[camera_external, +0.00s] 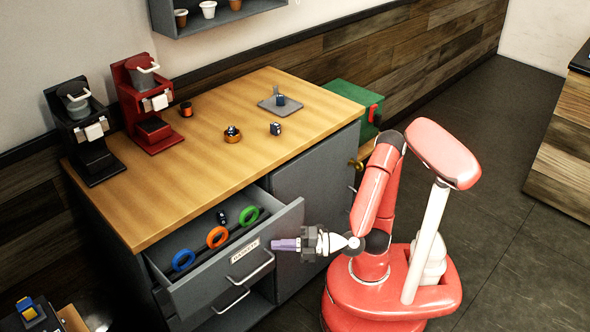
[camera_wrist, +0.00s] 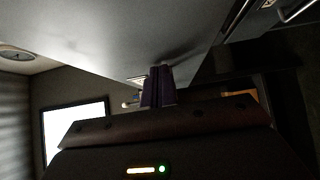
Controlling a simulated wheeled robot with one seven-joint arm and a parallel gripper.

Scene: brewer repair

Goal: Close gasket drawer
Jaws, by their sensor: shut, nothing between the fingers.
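The gasket drawer (camera_external: 238,268) is pulled out from the grey cabinet under the wooden counter. Its front carries a white label and a metal handle (camera_external: 252,268). Inside lie a blue ring (camera_external: 183,260), an orange ring (camera_external: 217,237), a green ring (camera_external: 249,215) and a small dark item (camera_external: 222,216). My gripper (camera_external: 274,244) is shut and empty, level with the drawer front near its right part. I cannot tell whether it touches the front. In the wrist view my gripper's purple fingers (camera_wrist: 158,85) are together, close to a large grey surface (camera_wrist: 130,40).
A lower compartment (camera_external: 235,312) with a handle is below the drawer. A black brewer (camera_external: 90,140) and a red brewer (camera_external: 145,105) stand on the counter (camera_external: 190,185) with several small parts. A green box (camera_external: 345,97) is beyond the cabinet's right end. Floor at right is clear.

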